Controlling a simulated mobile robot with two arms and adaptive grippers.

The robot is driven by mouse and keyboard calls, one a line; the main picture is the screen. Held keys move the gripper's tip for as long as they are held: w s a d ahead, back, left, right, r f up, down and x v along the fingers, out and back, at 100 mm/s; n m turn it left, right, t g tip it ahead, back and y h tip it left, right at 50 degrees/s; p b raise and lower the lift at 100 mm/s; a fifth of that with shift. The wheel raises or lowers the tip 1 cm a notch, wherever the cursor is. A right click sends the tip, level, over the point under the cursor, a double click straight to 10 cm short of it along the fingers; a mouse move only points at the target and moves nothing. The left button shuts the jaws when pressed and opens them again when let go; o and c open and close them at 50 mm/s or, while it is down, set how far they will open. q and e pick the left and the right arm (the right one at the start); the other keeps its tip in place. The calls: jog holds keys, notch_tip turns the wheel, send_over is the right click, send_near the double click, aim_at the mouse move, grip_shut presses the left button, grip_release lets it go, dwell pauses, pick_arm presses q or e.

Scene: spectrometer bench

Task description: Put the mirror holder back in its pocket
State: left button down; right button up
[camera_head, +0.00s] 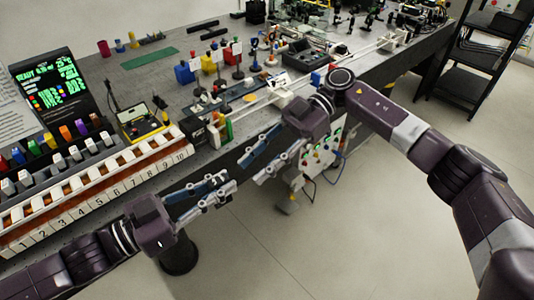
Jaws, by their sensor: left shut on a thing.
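My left gripper (226,183) is in front of the bench edge, low over the floor side, with its two blue-grey fingers close together. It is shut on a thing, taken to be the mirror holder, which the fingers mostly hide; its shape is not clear. My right gripper (253,165) is just to the right of and above the left one, pointing down and left. Its fingers are spread apart and I see nothing between them. I cannot pick out the mirror holder's pocket for certain.
A long rack (100,195) with numbered white blocks runs along the bench's front left edge. Behind it stand a lit display (48,85) and a yellow meter (140,122). Optics on posts crowd the bench (165,75) further back. A black shelf (480,65) stands at right.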

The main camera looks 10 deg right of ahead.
jog(key=x, duration=0.8)
jog(key=shift+s+a, duration=0.15)
jog(key=shift+a, duration=0.2)
jog(key=shift+c, duration=0.4)
grip_shut()
pick_arm(q)
jog(key=c, duration=1.8)
grip_release()
